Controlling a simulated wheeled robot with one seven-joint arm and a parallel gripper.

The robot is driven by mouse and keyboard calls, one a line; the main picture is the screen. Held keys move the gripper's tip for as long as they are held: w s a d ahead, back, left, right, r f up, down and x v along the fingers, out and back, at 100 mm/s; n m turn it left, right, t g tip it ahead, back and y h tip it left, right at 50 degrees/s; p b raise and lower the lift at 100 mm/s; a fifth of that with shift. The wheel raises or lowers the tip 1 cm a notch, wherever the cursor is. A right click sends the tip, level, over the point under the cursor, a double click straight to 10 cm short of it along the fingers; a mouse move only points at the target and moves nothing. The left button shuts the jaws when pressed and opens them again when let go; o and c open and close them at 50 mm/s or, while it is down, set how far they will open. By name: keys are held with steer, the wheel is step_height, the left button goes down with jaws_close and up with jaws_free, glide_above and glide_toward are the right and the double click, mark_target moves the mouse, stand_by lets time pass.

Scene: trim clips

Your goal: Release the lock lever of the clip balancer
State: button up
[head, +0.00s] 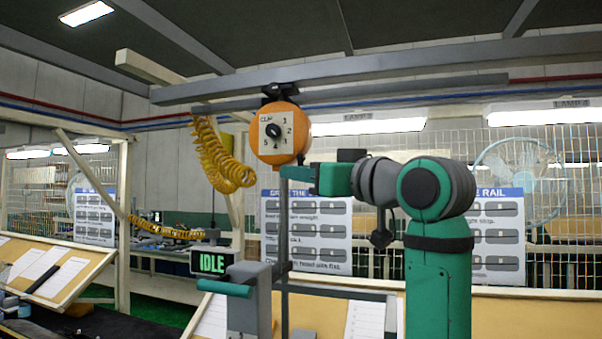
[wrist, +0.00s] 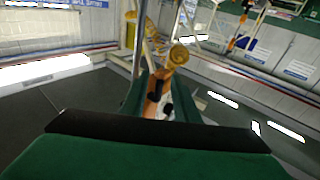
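The clip balancer (head: 275,132) is an orange round housing with a white numbered dial. It hangs from the overhead beam at centre in the head view. In the wrist view its orange body (wrist: 149,106) shows beyond and between my green fingers. A small dark part, possibly the lock lever (wrist: 154,82), stands out there; I cannot tell its position for certain. My gripper (head: 298,173) is just below and right of the balancer in the head view, pointing left. In the wrist view the fingers (wrist: 158,98) stand apart, with no clear contact on the dark part.
A coiled yellow hose (head: 220,155) hangs left of the balancer. A green IDLE sign (head: 212,263) and a grey post with a green handle (head: 248,300) stand below. The overhead beam (head: 390,77) runs above.

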steer(key=v, duration=1)
steer(key=shift+s+f, duration=0.1)
